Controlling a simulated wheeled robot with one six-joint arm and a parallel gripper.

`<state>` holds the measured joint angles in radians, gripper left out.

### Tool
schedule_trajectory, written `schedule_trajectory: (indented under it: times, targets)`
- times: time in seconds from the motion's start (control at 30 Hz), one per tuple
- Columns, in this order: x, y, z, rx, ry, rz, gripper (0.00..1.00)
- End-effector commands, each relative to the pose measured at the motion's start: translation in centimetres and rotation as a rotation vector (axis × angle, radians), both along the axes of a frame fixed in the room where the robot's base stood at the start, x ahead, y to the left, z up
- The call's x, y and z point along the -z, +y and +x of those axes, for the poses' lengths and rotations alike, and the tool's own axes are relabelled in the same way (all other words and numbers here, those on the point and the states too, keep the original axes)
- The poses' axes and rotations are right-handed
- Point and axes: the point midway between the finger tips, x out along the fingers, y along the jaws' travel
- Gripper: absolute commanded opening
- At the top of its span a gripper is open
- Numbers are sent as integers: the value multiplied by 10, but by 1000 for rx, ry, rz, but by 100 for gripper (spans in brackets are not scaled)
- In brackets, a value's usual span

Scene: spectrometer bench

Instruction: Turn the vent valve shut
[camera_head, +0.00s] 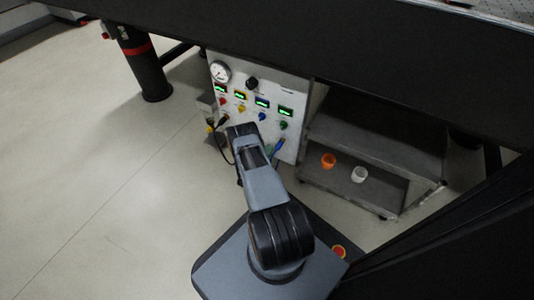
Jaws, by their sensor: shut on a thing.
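A pale instrument panel (293,90) stands under the bench. It carries a round gauge (220,71), a black knob (252,84), several small green-lit displays and a row of coloured knobs. My arm reaches forward to the lower part of this panel. My gripper (241,131) is at the panel, mostly hidden by my own wrist. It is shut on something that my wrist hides. I cannot make out the vent valve for certain or tell how far it is turned.
Dark cables (222,140) hang at the panel's lower left, and a blue connector (279,145) is right of my wrist. A grey shelf unit (375,150) on the right holds an orange cup (328,161) and a white cup (359,174). The black bench edge overhangs. Floor at left is clear.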

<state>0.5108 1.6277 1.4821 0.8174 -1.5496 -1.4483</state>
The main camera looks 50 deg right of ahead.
Motion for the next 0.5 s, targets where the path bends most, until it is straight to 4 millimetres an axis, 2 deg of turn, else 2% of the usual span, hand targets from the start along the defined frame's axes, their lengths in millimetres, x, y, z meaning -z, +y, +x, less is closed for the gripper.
schedule_trajectory:
  times: [0.5]
  targets:
    - [1, 1, -2, 3, 90, -20, 13]
